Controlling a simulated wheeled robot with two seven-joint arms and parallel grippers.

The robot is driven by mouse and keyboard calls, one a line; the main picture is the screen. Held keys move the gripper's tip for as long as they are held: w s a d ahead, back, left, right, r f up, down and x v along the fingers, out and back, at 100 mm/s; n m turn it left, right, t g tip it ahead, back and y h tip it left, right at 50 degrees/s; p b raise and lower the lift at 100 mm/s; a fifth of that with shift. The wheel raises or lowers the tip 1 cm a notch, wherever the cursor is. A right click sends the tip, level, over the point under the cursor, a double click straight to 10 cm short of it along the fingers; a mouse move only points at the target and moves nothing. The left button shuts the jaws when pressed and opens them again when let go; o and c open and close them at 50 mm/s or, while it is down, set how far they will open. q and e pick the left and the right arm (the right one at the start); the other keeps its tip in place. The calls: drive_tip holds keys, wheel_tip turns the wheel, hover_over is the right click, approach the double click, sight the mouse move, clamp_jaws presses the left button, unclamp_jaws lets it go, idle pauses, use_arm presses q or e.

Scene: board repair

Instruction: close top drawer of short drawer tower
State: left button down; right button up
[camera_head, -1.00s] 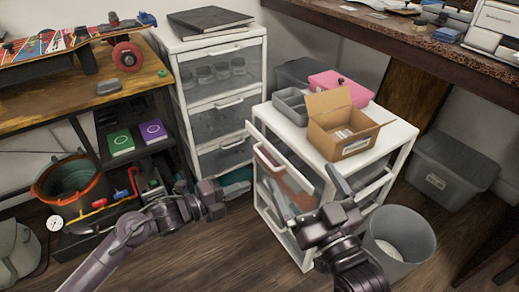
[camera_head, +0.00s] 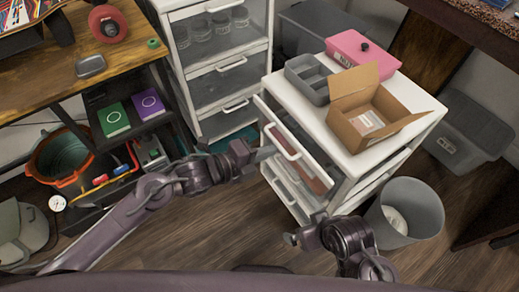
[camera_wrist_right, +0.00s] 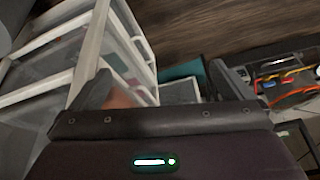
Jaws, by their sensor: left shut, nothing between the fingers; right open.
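The short drawer tower (camera_head: 350,163) is a low white frame with clear drawers, right of centre in the head view. Its top drawer (camera_head: 300,160) stands out toward the lower left, with a white handle on its front. My left gripper (camera_head: 264,153) is shut and empty, its tips close to the left side of this drawer front; contact cannot be told. My right gripper (camera_head: 296,238) is open and empty, low in front of the tower. In the right wrist view its spread fingers (camera_wrist_right: 170,88) show, with white drawer frames (camera_wrist_right: 92,50) beyond the left finger.
An open cardboard box (camera_head: 370,122), a grey divided bin (camera_head: 308,78) and a pink box (camera_head: 362,52) sit on the tower. A taller drawer tower (camera_head: 222,70) stands behind left. A grey waste bin (camera_head: 405,212) stands to the right. A workbench (camera_head: 100,50) is at left.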

sight(292, 141)
use_arm(q)
drive_tip(key=x, duration=0.5)
drive_tip(key=shift+w+d+f+b, duration=0.15)
drive_tip(key=shift+w+d+b, duration=0.1)
drive_tip(key=shift+b, duration=0.15)
use_arm(e)
drive_tip(key=shift+w+a+f+t, duration=0.1)
drive_tip(key=shift+w+a+t, duration=0.2)
drive_tip(key=shift+a, duration=0.4)
use_arm(q)
drive_tip(key=shift+d, duration=0.1)
drive_tip(key=shift+w+d, duration=0.6)
drive_tip(key=shift+d, duration=0.15)
drive_tip(key=shift+w+d, duration=0.2)
use_arm(e)
drive_tip(key=shift+a+y, duration=0.25)
drive_tip(key=shift+y, duration=0.05)
